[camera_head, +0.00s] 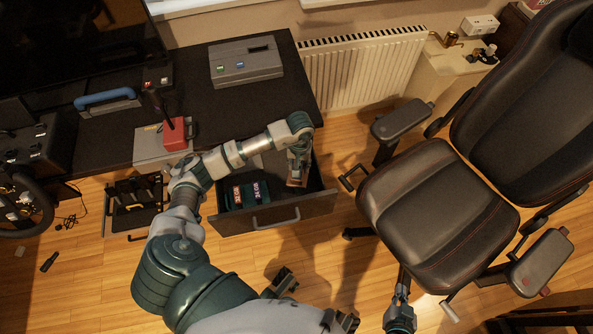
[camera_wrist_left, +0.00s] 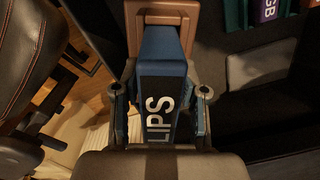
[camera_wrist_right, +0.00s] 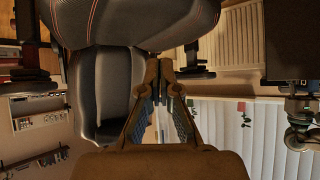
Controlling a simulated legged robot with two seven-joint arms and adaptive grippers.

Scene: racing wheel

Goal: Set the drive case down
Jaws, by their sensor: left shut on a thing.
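The drive case (camera_wrist_left: 163,90) in my left gripper (camera_wrist_left: 160,105) has a dark blue face with white letters reading "LIPS". A copper-brown piece (camera_wrist_left: 165,22) shows at its far end. In the head view my left gripper (camera_head: 298,158) points down over the right part of the open drawer (camera_head: 287,217). Whether the case touches the drawer floor cannot be told. Other cases (camera_head: 244,194) with coloured labels stand in the drawer's left part. My right gripper (camera_head: 403,282) is low in front of the chair, its fingertips together and empty in the right wrist view (camera_wrist_right: 160,75).
The black chair (camera_head: 437,208) stands right of the drawer. The dark desk (camera_head: 207,103) above the drawer carries a grey box (camera_head: 246,62) and a red-topped device (camera_head: 175,134). A radiator (camera_head: 362,72) is behind.

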